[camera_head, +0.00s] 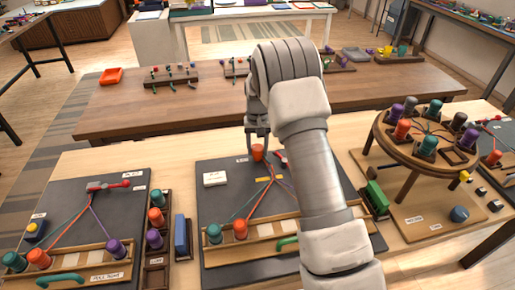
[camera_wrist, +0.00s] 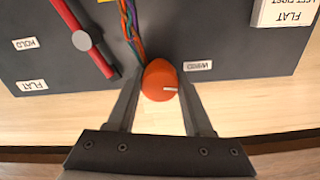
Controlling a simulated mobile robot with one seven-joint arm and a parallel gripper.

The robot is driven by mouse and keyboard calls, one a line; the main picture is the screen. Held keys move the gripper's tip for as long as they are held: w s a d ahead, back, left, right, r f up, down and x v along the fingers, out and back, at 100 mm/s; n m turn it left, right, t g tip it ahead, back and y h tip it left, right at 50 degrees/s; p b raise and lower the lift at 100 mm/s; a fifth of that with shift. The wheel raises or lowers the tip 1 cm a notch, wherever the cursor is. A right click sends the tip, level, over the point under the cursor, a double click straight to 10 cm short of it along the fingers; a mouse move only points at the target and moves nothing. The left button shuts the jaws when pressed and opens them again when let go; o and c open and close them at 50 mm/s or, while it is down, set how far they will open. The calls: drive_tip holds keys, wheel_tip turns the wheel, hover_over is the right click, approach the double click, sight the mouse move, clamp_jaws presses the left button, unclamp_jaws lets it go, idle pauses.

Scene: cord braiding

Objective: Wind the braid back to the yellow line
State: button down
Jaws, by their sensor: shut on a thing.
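My gripper (camera_head: 258,146) is shut on the orange knob (camera_head: 258,153) at the far edge of the middle dark board (camera_head: 215,192). In the wrist view the knob (camera_wrist: 160,80) sits between my fingers (camera_wrist: 160,105), beside a label reading WIND. The multicoloured braid (camera_wrist: 130,22) runs up to the knob's side. A yellow mark (camera_head: 263,179) lies on the board near the braid; only a sliver of yellow shows in the wrist view. A red lever (camera_wrist: 72,22) with a grey pivot lies beside the braid. In the head view my arm hides the board's right part.
Teal (camera_head: 214,233) and orange (camera_head: 240,228) bobbins stand in the wooden rack at the board's near side. A similar board (camera_head: 70,220) lies left. A round braiding stand (camera_head: 425,150) with several bobbins stands right. A white block (camera_head: 215,179) lies left of the braid.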

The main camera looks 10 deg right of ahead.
sight(258, 147)
drive_tip(key=m, duration=0.4)
drive_tip(key=shift+m+p, duration=0.4)
drive_tip(key=shift+m, duration=1.7)
drive_tip(key=shift+c, duration=1.5)
unclamp_jaws()
wheel_tip(258, 147, up, 18)
drive_tip(key=p, duration=0.1)
drive_tip(key=shift+f, duration=0.25)
